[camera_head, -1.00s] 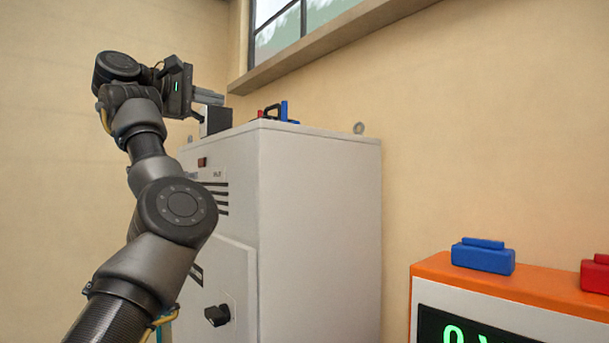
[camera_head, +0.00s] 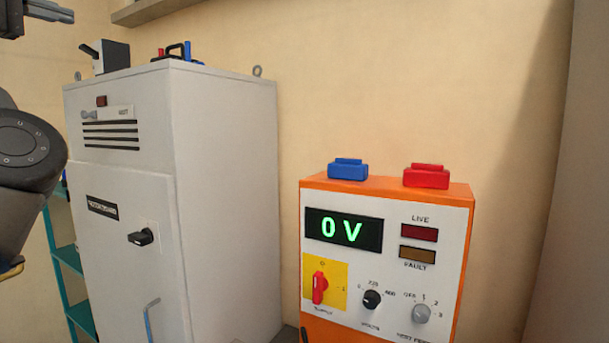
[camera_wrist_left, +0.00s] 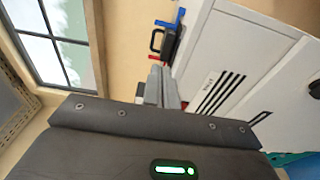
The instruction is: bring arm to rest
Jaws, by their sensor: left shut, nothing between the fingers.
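My left gripper (camera_head: 58,12) shows at the top left corner of the head view, partly cut off by the frame edge. It is shut and empty, left of and above the tall grey cabinet (camera_head: 225,190), apart from it. Part of my left arm (camera_head: 25,150) shows below it at the left edge. In the left wrist view the closed grey fingers (camera_wrist_left: 155,85) point toward the cabinet's top, with a black-handled item (camera_wrist_left: 166,40) with red and blue ends beyond them. My right gripper is not in view.
On the cabinet stand a small dark box (camera_head: 108,57) and the black-handled item (camera_head: 177,51). An orange and white test unit (camera_head: 455,260) reads 0 V and carries a blue block (camera_head: 348,171) and a red block (camera_head: 427,177). Teal shelving (camera_head: 68,255) stands at left.

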